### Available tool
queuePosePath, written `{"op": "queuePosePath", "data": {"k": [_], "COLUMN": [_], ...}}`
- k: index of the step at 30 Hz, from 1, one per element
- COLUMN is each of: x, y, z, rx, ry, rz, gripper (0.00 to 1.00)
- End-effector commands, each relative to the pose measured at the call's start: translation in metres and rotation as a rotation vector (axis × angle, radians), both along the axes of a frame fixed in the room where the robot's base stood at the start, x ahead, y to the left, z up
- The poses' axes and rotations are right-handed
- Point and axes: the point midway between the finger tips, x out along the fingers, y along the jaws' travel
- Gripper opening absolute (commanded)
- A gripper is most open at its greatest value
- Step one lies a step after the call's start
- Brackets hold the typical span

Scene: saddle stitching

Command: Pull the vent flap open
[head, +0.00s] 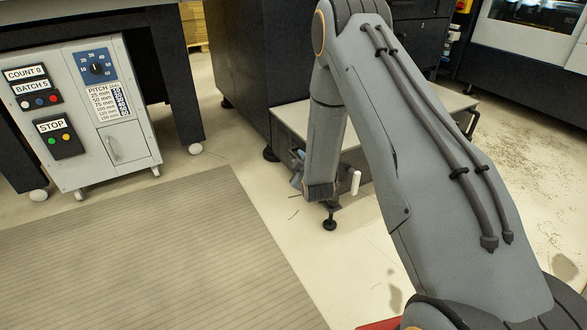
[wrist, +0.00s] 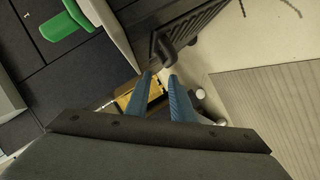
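In the wrist view a dark slatted panel, which looks like the vent flap (wrist: 205,20), is at the top centre. A thick dark handle (wrist: 167,50) sticks out at its lower left. My gripper (wrist: 160,75) has two blue fingers with a gap between them and nothing seen held. The fingertips are just below the handle in the picture; I cannot tell whether they touch it. In the head view only a bit of my gripper (head: 297,178) shows behind my arm, and I cannot make out the flap there.
A grey control cabinet (head: 120,150) stands at the left, under a dark bench. A light grey box (head: 290,125) on feet, with a white peg (head: 355,182), is beside my arm. A ribbed mat (head: 150,260) lies on open floor. A green part (wrist: 58,25) shows in the wrist view.

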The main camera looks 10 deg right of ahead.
Motion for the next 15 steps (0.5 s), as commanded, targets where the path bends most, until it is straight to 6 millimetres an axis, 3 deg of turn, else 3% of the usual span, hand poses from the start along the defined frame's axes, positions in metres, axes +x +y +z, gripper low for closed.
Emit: {"op": "queuePosePath", "data": {"k": [1,4,10,15], "x": [0.005,0.01,0.018,0.04], "y": [0.0,0.0,-0.001,-0.001], "z": [-0.018,-0.03,-0.038,-0.043], "rx": [-0.017,-0.046,-0.068,-0.068], "ry": [-0.023,-0.061,-0.092,-0.094], "rz": [0.005,0.011,0.015,0.016], "gripper": [0.22,0.22,0.22,0.22]}}
